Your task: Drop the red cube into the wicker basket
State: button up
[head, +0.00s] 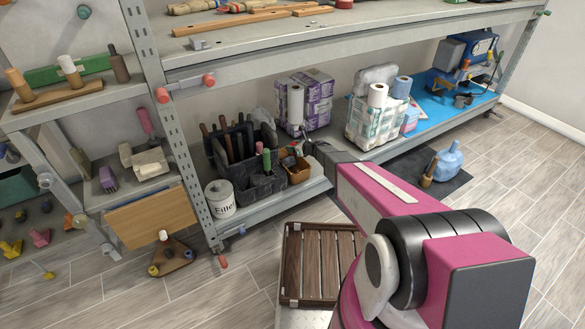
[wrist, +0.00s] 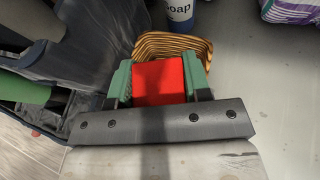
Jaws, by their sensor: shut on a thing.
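A red cube (wrist: 160,84) sits between the two green fingers of my gripper (wrist: 158,76), which is shut on it. The wicker basket (wrist: 172,42) shows just beyond the cube in the wrist view, partly hidden by the cube and fingers. The cube overlaps the basket's near side in the picture; I cannot tell its height above the basket. In the head view the small brown basket (head: 296,172) is on the lower shelf, beside the end of my arm. The cube cannot be made out there.
A soap bottle (wrist: 180,12) stands right behind the basket. A dark tool bin (head: 262,184) is left of it, with a white filler tub (head: 220,198) farther left. Purple packages (head: 318,92) stand behind. The metal shelf (wrist: 250,85) is bare to the right in the wrist view.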

jog(key=o, duration=1)
jog(key=v, duration=1)
jog(key=shift+s+d+r, duration=0.1)
jog(key=shift+s+d, duration=0.15)
jog(key=shift+d, duration=0.05)
jog(key=shift+s, duration=0.1)
